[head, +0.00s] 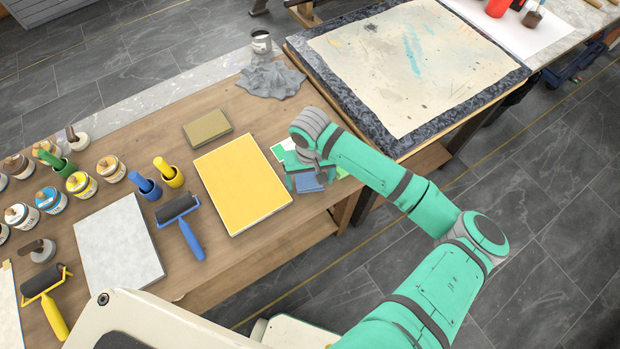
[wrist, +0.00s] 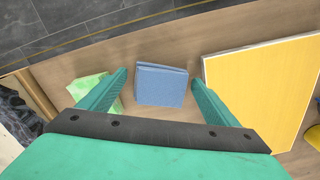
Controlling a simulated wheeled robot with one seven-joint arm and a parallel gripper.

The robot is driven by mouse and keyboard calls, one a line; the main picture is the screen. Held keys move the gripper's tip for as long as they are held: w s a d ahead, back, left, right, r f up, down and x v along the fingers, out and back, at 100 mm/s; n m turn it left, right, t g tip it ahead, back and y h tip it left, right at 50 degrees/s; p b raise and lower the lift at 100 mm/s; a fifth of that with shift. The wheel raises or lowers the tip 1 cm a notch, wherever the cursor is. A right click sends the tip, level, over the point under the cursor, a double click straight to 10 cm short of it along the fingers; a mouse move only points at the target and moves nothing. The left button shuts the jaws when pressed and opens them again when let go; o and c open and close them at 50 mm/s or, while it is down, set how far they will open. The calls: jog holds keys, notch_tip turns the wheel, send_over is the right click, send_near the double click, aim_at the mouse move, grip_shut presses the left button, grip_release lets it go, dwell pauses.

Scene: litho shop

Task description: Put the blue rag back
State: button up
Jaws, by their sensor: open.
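The blue rag (head: 309,184) is a folded square lying on the wooden workbench (head: 262,222), near its front edge and just right of a yellow panel. My gripper (head: 303,172) is over it, pointing down, and hides part of it in the head view. In the wrist view the blue rag (wrist: 161,86) lies between the two spread fingers of my gripper (wrist: 160,78), with a gap on each side. The gripper is open and holds nothing. How high the fingertips are above the bench is hard to tell.
A green cloth (wrist: 90,88) lies beside the left finger in the wrist view. The yellow panel (head: 241,183) is close on the other side. A tan block (head: 207,127), grey crumpled cloth (head: 270,80), blue roller (head: 182,222) and ink jars stand farther along. A paint-stained board (head: 410,65) is at right.

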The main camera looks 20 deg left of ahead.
aim_at(310, 181)
notch_tip(310, 181, up, 12)
jog(key=s+a+r+y, duration=0.15)
jog(key=a+y, duration=0.45)
jog(key=a, duration=0.9)
jog(key=w+a+r+m+t+y, duration=0.2)
jog(key=a+r+m+t+y, duration=0.2)
jog(key=a+r+t+y, duration=0.3)
jog(key=s+d+f+m+t+h, duration=0.35)
jog(key=d+f, duration=0.25)
jog(key=d, duration=0.3)
jog(key=s+d+f+m+t+h, duration=0.3)
jog(key=d+f+m+t+h, duration=0.15)
jog(key=d, duration=0.45)
jog(key=s+d+f+n+h, duration=0.2)
jog(key=s+d+n+h, duration=0.3)
jog(key=s+d, duration=1.3)
jog(key=s+n, duration=0.1)
jog(key=s, duration=0.2)
jog(key=shift+f, duration=0.15)
